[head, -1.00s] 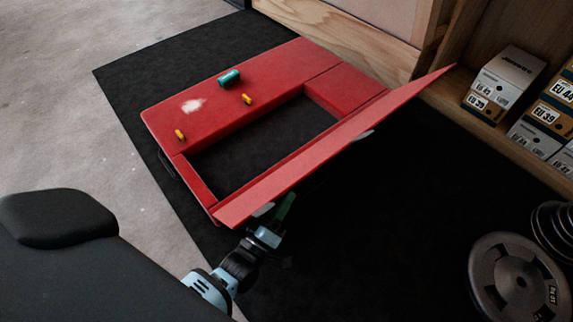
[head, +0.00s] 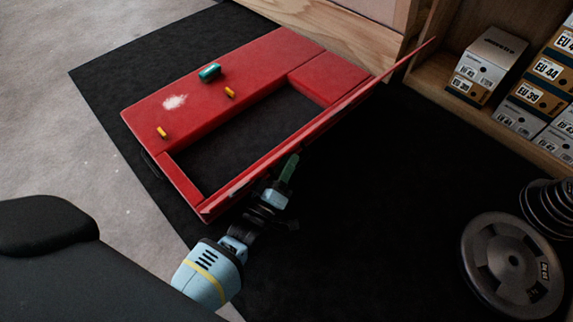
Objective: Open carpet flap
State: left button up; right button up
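The red carpet-covered pad (head: 235,75) lies on the dark mat with a rectangular opening in it. Its red flap (head: 330,118) stands along the near long side of the opening, seen almost edge-on as a thin strip from the pad's near left corner up toward the shelf. My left gripper (head: 287,172) is at the near side of the flap, close to its lower left part. A green finger shows there; the other finger is not clear, so its opening cannot be told. Whether it touches the flap is unclear. My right gripper is out of view.
A teal cylinder (head: 209,72) and small yellow pieces (head: 230,92) lie on the pad beside a white powder patch (head: 175,101). Weight plates (head: 512,264) lie at the lower right. Shoe boxes (head: 486,62) fill the wooden shelf. The dark mat (head: 390,220) is clear in the middle.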

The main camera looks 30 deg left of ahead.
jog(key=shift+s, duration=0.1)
pick_arm(q)
grip_shut()
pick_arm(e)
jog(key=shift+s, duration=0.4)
pick_arm(q)
jog(key=shift+r, duration=0.1)
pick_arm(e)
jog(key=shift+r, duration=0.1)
